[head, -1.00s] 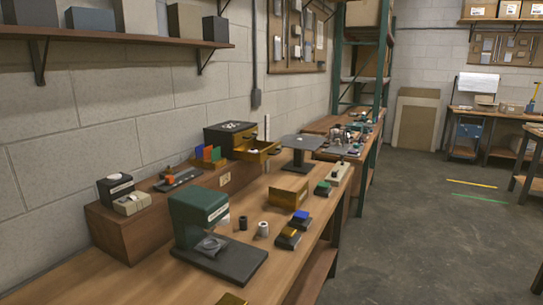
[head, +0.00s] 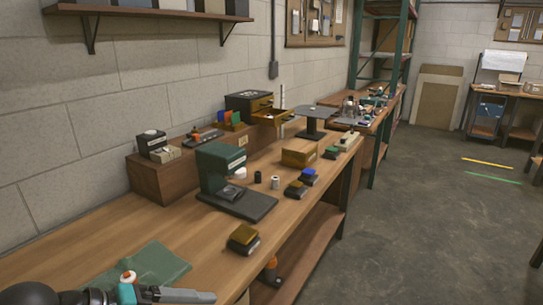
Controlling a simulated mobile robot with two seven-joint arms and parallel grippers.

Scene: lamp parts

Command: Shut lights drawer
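A small dark cabinet (head: 250,98) with yellow-brown drawer fronts stands at the far end of a raised wooden shelf on the bench, against the wall. One drawer (head: 272,118) sticks out toward the right, with small pale items in it. Any drawer label is too small to read. A dark rounded part and grey finger-like pieces (head: 180,295) at the bottom left edge look like my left gripper. It is far from the cabinet, at the near end of the bench, and its opening is unclear. My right gripper is not in view.
A green press-like device (head: 221,170) stands mid-bench on a dark base. A round-topped stand (head: 316,112) is close right of the drawer.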

